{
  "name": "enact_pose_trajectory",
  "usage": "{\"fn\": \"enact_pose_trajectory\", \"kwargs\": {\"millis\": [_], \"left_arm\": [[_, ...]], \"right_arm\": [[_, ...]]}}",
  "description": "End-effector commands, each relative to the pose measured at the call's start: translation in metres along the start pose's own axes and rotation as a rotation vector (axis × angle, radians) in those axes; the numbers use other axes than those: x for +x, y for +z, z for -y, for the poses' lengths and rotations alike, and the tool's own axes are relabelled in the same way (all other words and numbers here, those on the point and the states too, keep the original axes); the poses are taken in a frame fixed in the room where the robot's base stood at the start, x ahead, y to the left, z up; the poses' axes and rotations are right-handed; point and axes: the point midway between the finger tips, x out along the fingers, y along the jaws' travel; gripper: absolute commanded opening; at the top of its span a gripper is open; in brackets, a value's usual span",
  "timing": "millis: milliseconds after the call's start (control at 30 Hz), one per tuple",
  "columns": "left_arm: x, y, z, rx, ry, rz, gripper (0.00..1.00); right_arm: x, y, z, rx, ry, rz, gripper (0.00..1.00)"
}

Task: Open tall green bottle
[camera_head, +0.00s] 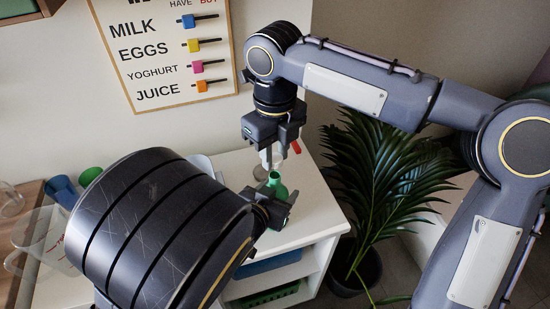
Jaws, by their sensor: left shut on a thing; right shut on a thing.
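The green bottle (276,184) stands upright at the front right of the white cabinet top, its lower part hidden by my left gripper. My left gripper (274,207) is shut on the bottle's body from the left. My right gripper (271,152) points down from above, just over the bottle's neck. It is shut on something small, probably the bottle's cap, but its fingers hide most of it. The bottle's top rim shows below these fingers, with what looks like a small gap between them.
The white cabinet top (318,212) is bare to the right of the bottle. A small red item (296,147) is behind my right gripper. A potted plant (375,175) stands right of the cabinet. Blue (62,190) and green (89,176) cups and a clear jug (42,240) are at left.

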Motion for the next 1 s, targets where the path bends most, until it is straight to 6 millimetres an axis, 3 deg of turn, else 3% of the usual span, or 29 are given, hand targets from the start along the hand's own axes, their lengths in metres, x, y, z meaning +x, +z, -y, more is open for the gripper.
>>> {"fn": "enact_pose_trajectory", "kwargs": {"millis": [133, 367, 400, 567, 1000], "left_arm": [[0.0, -0.001, 0.0, 0.0, 0.0, -0.002, 0.0], [0.0, -0.001, 0.0, 0.0, 0.0, -0.002, 0.0], [0.0, -0.001, 0.0, 0.0, 0.0, -0.002, 0.59], [0.0, -0.001, 0.0, 0.0, 0.0, -0.001, 0.8], [0.001, -0.006, 0.0, -0.001, 0.001, -0.002, 0.82]], "right_arm": [[-0.014, 0.0, -0.001, 0.0, 0.0, 0.0, 0.0], [-0.016, 0.0, 0.0, 0.0, 0.0, -0.001, 0.0], [-0.016, 0.0, 0.0, 0.0, 0.0, -0.001, 0.0], [-0.016, 0.0, 0.0, 0.0, 0.0, -0.001, 0.0], [-0.019, 0.0, 0.0, 0.0, 0.0, -0.001, 0.0]]}}
